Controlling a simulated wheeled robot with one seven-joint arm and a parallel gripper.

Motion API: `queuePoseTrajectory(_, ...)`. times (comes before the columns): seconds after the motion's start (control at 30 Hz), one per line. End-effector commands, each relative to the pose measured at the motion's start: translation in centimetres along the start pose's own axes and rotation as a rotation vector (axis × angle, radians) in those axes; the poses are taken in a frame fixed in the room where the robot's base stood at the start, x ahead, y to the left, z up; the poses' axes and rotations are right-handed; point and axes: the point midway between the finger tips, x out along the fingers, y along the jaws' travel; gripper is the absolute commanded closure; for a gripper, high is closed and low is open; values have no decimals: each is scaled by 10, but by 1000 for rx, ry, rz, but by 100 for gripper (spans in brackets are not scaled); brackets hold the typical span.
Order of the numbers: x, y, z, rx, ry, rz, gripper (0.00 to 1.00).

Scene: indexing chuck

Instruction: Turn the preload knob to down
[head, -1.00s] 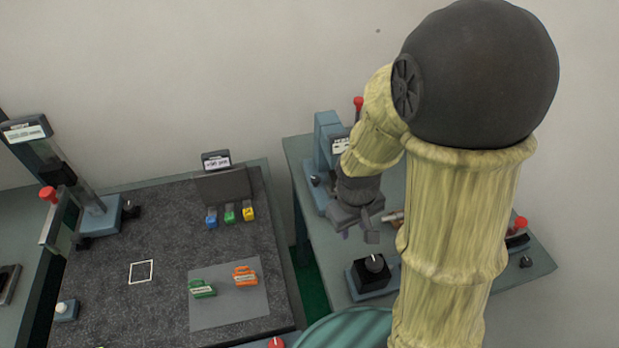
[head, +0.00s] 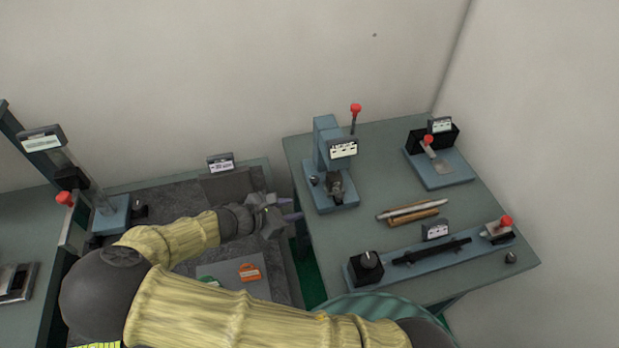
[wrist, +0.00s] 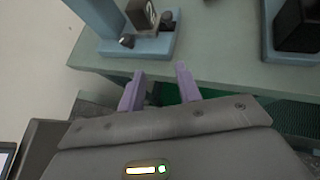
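A round black knob with a pale pointer line (head: 369,259) sits on a black box at the left end of a long blue rail fixture on the right table. A smaller dark knob (head: 314,179) is on the blue chuck fixture (head: 325,140) behind it; it also shows in the wrist view (wrist: 126,41). The labels are too small to read, so I cannot tell which is the preload knob. My gripper (head: 292,209) is left of the right table's edge, apart from both knobs. In the wrist view its lavender fingers (wrist: 160,76) are spread and empty.
The right table (head: 290,160) also bears a clamp fixture with a red-tipped lever (head: 440,165), rods on a wooden rest (head: 412,211) and a red-knobbed slide (head: 498,230). An orange tag (head: 250,272) lies on the left bench. A gap separates the tables.

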Motion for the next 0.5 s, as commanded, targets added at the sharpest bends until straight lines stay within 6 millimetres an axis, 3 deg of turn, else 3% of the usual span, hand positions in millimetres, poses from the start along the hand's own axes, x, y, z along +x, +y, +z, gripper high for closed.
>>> queuePoseTrajectory(0.03,-15,10,-1,-63,-50,57,66)
queuePoseTrajectory(0.2,-40,30,-4,-180,-147,159,66)
queuePoseTrajectory(0.5,-44,32,-5,-194,-159,171,66)
